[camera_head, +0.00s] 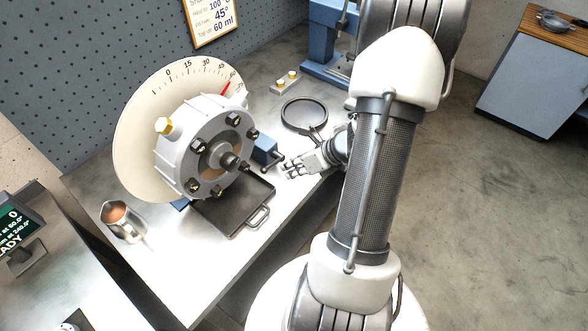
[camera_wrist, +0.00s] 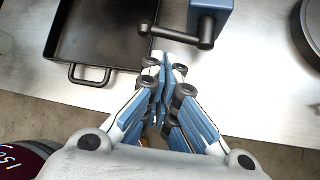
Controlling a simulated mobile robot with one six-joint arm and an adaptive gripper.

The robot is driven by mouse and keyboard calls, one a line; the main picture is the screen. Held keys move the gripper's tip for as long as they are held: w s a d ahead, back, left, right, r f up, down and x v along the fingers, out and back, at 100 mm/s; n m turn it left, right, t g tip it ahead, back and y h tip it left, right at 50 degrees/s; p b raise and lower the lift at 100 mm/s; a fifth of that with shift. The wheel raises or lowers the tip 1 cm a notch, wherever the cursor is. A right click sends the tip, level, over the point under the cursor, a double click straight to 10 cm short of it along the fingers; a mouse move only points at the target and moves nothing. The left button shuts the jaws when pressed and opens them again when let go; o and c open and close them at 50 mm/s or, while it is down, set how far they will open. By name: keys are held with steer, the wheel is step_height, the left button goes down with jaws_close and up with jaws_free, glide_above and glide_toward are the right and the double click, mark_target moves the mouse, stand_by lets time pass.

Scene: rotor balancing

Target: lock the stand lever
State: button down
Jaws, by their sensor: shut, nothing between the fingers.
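My gripper (camera_head: 288,171) is shut and empty, to the right of the tray near the block. In the wrist view, its fingertips (camera_wrist: 164,62) point toward the lever, just short of it; contact cannot be told.
A black tray (camera_wrist: 100,70) with a handle lies below the rotor. A round dark pan (camera_head: 304,115) is behind my gripper. A metal cup (camera_head: 122,222) stands front left, and a display (camera_head: 14,232) is at far left. The bench's front edge is close.

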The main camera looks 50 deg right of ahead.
steer(key=b+x, duration=0.2)
steer(key=x, duration=0.4)
steer(key=shift+w+f, duration=0.1)
steer(key=shift+f, duration=0.05)
steer(key=shift+r+y+p, duration=0.4)
steer(key=shift+r+p, duration=0.05)
steer(key=shift+p, duration=0.95)
steer(key=r+m+y+p, duration=0.1)
steer(key=p, duration=0.2)
steer(key=shift+d, duration=0.1)
steer(key=p, duration=0.1)
steer(key=y+p, duration=0.1)
steer(key=shift+d+r+m+y+p, duration=0.2)
steer(key=shift+r+m+y+p, duration=0.1)
steer(key=shift+r, duration=0.05)
steer(key=y, duration=0.1)
steer(key=d+m+y, duration=0.1)
steer(key=shift+r+m+t+y+p, duration=0.3)
steer(key=shift+r+y+p, duration=0.1)
steer(key=shift+d+r+m+t+y+b, duration=0.3)
steer(key=shift+d+m+y+b, duration=0.25)
steer(key=shift+y, duration=0.55)
steer(key=shift+w+d+r, duration=0.1)
steer(key=shift+r, duration=0.15)
steer(key=shift+d+r, duration=0.35)
steer(key=shift+d, duration=0.45)
